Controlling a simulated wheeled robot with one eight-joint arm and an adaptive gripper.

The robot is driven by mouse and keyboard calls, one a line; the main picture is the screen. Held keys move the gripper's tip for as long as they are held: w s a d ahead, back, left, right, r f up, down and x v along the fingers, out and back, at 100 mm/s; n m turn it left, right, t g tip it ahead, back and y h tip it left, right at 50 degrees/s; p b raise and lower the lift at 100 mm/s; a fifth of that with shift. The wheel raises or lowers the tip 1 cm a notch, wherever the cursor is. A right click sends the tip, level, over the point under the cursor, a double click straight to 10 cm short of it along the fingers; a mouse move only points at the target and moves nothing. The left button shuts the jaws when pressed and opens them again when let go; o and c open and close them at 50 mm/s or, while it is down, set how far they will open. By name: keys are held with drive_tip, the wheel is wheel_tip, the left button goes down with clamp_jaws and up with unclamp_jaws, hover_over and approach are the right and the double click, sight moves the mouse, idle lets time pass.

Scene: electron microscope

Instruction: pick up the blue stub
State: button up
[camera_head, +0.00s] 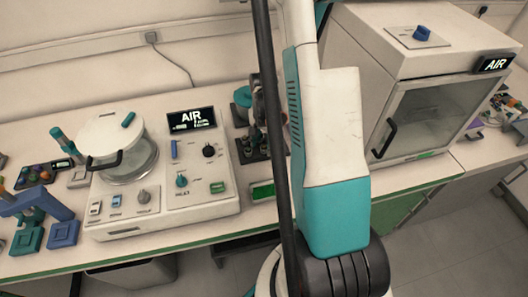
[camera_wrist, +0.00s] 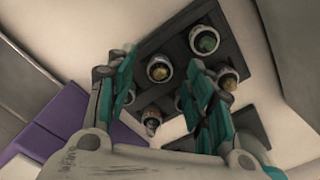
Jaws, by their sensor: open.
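My gripper (camera_wrist: 162,72) is open, with its teal fingers apart and nothing held between them in the wrist view. Beyond the fingers is a dark holder (camera_wrist: 222,18) with several round pale cups, whose tops look green, yellowish or whitish. I cannot make out a clearly blue stub among them; the fingers hide part of the holder. In the head view, a small blue piece (camera_head: 421,33) sits on a pale plate on top of the white cabinet; I cannot tell whether it is the stub.
A white machine (camera_head: 165,190) with a round lidded chamber stands on the bench at left. A tray of coloured pieces (camera_head: 35,174) and blue stands (camera_head: 64,233) are further left. The white cabinet (camera_head: 425,110) stands at right. A purple surface (camera_wrist: 65,125) shows in the wrist view.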

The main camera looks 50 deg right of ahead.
drive_tip(key=shift+f, duration=0.75)
drive_tip(key=shift+r, duration=0.1)
drive_tip(key=shift+c, duration=0.3)
drive_tip(key=c, duration=1)
drive_tip(key=shift+o, duration=0.2)
